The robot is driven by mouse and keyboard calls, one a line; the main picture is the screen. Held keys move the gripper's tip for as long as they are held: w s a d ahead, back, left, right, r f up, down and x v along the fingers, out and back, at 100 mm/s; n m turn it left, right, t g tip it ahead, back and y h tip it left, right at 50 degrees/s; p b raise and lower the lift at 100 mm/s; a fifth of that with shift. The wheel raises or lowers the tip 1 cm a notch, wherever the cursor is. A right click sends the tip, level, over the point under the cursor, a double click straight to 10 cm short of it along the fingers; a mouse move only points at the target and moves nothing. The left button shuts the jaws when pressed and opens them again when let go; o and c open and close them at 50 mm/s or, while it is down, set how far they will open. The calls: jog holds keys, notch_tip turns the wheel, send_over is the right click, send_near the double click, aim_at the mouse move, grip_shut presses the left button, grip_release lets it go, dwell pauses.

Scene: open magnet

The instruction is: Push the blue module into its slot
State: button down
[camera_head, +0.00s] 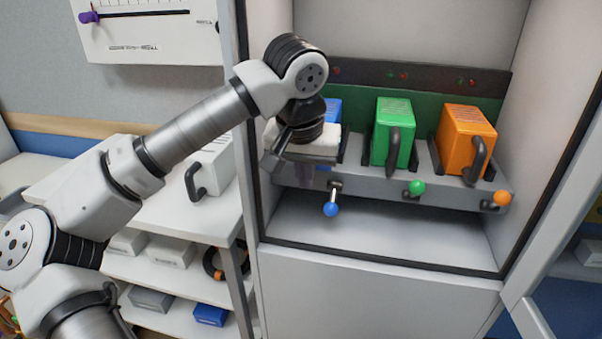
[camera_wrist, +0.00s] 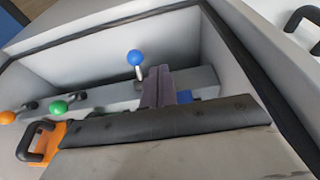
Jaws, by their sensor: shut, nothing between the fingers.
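The blue module (camera_head: 333,108) sits in the leftmost bay of the rack, mostly hidden behind my gripper; how deep it is seated cannot be told. In the wrist view only a small blue patch, perhaps part of it, shows beside my fingers (camera_wrist: 185,97). My gripper (camera_head: 304,178) is shut and empty, at the front of that bay; whether it touches the module cannot be told. Its dark purple fingers also show in the wrist view (camera_wrist: 158,88). The blue-knobbed lever (camera_head: 331,208) hangs down from the rack's front rail, just right of the fingers.
The green module (camera_head: 392,132) and orange module (camera_head: 466,135) stand in the bays to the right, with green (camera_head: 416,187) and orange (camera_head: 502,198) lever knobs below. Cabinet walls enclose the rack; open space lies beneath the rail. A white handled module (camera_head: 212,170) stands on the left shelf.

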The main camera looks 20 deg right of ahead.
jog(key=shift+w+d, duration=0.1)
jog(key=shift+w, duration=0.1)
jog(key=w+d, duration=0.1)
jog(key=w+d+p, duration=0.1)
jog(key=w, duration=0.1)
dwell(0.4)
